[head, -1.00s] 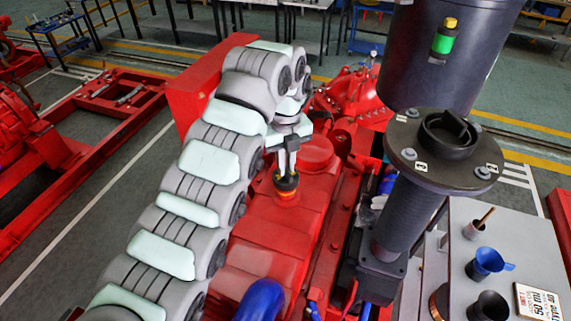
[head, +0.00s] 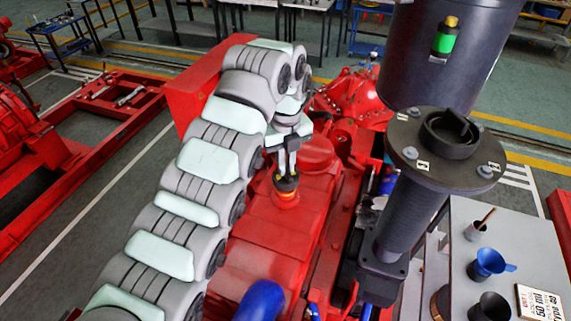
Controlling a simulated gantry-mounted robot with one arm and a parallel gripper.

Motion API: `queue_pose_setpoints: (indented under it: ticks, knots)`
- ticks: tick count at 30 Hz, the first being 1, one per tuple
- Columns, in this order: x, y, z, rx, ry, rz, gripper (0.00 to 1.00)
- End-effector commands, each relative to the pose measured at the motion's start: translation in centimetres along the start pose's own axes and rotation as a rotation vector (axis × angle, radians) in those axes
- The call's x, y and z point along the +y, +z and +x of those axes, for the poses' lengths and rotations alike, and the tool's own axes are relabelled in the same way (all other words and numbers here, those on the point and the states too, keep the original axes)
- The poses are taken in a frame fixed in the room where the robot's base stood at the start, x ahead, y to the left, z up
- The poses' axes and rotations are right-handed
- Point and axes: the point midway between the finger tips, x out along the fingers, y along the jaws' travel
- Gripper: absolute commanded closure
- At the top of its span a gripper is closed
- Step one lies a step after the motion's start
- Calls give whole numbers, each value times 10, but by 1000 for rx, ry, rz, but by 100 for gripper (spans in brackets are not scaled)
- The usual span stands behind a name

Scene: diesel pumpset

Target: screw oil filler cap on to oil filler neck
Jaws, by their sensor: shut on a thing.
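My gripper (head: 287,168) points down over the red engine top and is shut on the oil filler cap (head: 287,182), a small black cap with an orange-yellow band. The oil filler neck (head: 286,198) is a short red-orange stub directly below the cap. The cap sits upright on top of the neck and looks in contact with it. The picture is too small to show how far the threads are engaged.
A grey table (head: 520,255) holds a blue funnel-like cup (head: 488,262), dark cups and a label. A blue pipe (head: 262,299) rises in front.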

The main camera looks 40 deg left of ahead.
Motion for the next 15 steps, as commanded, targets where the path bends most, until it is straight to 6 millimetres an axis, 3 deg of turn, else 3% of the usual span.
queue_pose_setpoints:
  ticks: [15]
  knots:
    - [0, 0, 19, 1, 0, 0, 100]
